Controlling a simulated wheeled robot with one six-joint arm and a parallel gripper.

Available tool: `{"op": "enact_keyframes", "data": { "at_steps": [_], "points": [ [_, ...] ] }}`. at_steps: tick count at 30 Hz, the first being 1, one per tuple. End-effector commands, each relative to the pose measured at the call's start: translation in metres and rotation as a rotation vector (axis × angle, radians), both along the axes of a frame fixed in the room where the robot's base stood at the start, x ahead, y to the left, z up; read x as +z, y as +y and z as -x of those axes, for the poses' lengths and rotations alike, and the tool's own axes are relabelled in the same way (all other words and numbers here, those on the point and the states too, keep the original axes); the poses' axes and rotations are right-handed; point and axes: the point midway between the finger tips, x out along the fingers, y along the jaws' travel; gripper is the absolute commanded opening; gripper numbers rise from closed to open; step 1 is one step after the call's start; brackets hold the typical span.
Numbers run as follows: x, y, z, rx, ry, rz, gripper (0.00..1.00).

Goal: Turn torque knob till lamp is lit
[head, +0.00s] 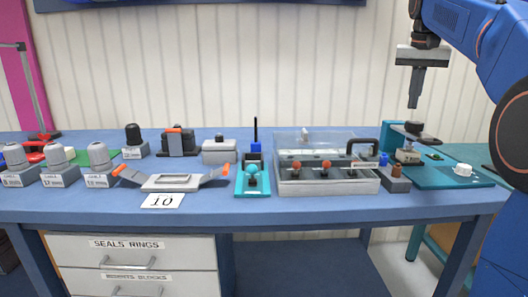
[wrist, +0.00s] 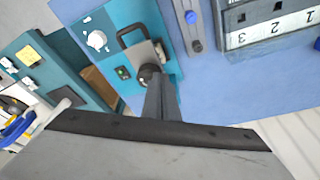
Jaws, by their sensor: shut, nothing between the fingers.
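A teal board (head: 436,178) lies at the right end of the bench, with a small fixture (head: 408,156) on it. A dark round knob (head: 415,127) tops the fixture; in the wrist view a dark round knob (wrist: 148,74) shows at my fingertips. A white knob (head: 463,169) sits on the board's right part and shows in the wrist view (wrist: 97,40). A small dark box carries a green spot (wrist: 122,72) that looks like a lamp; I cannot tell if it is lit. My gripper (head: 413,105) is shut and empty, pointing down above the dark knob, apart from it.
A teal holder (head: 253,180), a grey cradle (head: 172,183) and several grey-capped blocks are farther left. The air around my gripper is free.

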Motion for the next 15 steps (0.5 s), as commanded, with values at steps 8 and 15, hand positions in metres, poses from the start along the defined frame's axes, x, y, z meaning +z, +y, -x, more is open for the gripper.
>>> {"op": "enact_keyframes", "data": {
  "at_steps": [8, 15],
  "points": [
    [0.001, 0.000, 0.000, 0.000, 0.000, 0.000, 0.00],
    [0.006, -0.015, 0.005, -0.002, -0.001, 0.001, 0.00]
  ]
}}
